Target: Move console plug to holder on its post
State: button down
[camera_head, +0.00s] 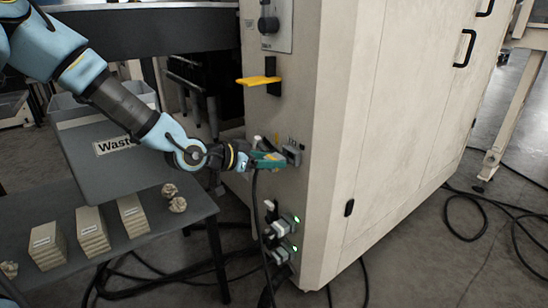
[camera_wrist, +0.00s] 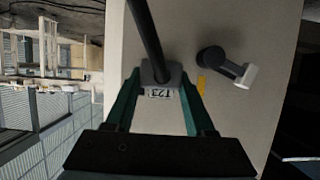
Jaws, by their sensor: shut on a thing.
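My gripper (camera_head: 268,159) is at the front face of the cream cabinet post (camera_head: 305,195), with its teal fingers level. In the wrist view, the fingers are shut on a grey console plug (camera_wrist: 156,72) with an upside-down label. A thick black cable (camera_wrist: 146,32) runs from the plug and hangs down in the head view. A grey block (camera_head: 292,155) shows just beyond the fingertips; whether it is the plug or a socket I cannot tell. In the wrist view, a dark holder-like peg with a white end (camera_wrist: 246,76) sticks out beside the plug.
Lower on the post are two grey connectors with green lights (camera_head: 284,226) (camera_head: 283,253). A yellow handle (camera_head: 258,80) juts out above my gripper. A grey waste bin (camera_head: 105,170) and a table with stacked cartons stand at left. Cables lie on the floor.

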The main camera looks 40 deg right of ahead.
jog(key=shift+a+p, duration=0.6)
jog(key=shift+a, duration=1.25)
